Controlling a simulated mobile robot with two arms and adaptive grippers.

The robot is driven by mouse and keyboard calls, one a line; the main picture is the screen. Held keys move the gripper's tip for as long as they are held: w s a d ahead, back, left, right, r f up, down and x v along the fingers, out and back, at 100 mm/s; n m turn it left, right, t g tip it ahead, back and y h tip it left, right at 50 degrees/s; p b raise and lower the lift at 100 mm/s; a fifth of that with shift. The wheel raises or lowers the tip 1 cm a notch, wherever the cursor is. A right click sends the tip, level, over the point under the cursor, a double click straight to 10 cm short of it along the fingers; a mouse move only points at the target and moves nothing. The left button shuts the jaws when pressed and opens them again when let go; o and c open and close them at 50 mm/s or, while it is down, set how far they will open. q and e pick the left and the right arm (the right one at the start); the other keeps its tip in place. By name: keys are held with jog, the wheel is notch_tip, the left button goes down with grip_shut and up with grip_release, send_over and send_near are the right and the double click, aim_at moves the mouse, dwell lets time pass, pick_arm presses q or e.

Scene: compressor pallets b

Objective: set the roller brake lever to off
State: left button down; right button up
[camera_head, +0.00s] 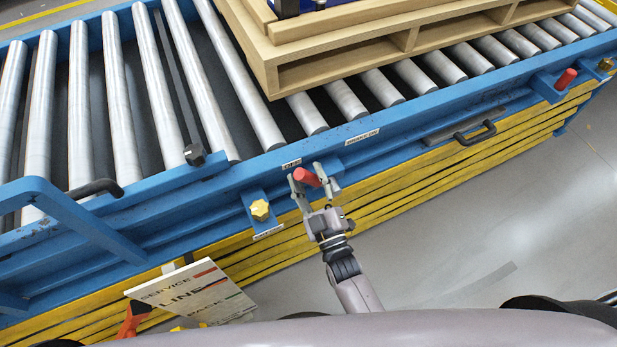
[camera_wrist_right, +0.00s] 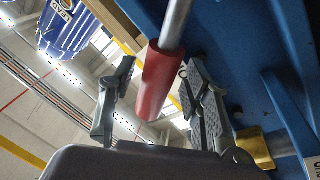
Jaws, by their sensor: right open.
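The roller brake lever, with a red cylindrical grip (camera_head: 308,177), sticks out from the blue side rail of the conveyor, beneath a small white label. My right gripper (camera_head: 315,184) is open around the red grip, one finger on each side. In the right wrist view, the red grip (camera_wrist_right: 155,84) on its metal rod (camera_wrist_right: 175,22) stands between my two spread fingers, and I see a gap beside the left finger. Whether the right finger touches it is hard to tell. My left gripper is not in view.
A yellow knob (camera_head: 260,210) sits left of the lever. A second red grip (camera_head: 566,78) is at the far right of the rail. A wooden pallet (camera_head: 350,78) rests on the rollers. Black handles and a service sign (camera_head: 190,293) are nearby. Grey floor lies clear at right.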

jog(key=v, duration=1.2)
dwell(0.5)
